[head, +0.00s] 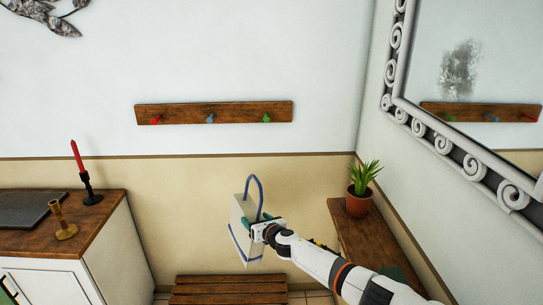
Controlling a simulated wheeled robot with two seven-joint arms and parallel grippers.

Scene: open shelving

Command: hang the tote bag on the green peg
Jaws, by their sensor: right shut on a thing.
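The tote bag (239,232) is pale with a blue band near its bottom and a blue loop handle that arches above it. My right gripper (258,222) is shut on the bag at its right side and holds it in the air in front of the beige lower wall. The green peg (266,118) is at the right end of a wooden peg rail (180,112) on the wall, above and slightly right of the bag. The peg is bare. My left gripper is not in view.
A blue peg (210,118) and a red peg (156,120) share the rail. A wooden bench (230,290) is below the bag. A potted plant (358,204) stands on a shelf at right. A cabinet (120,245) with candlesticks is at left. A mirror (440,140) hangs at right.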

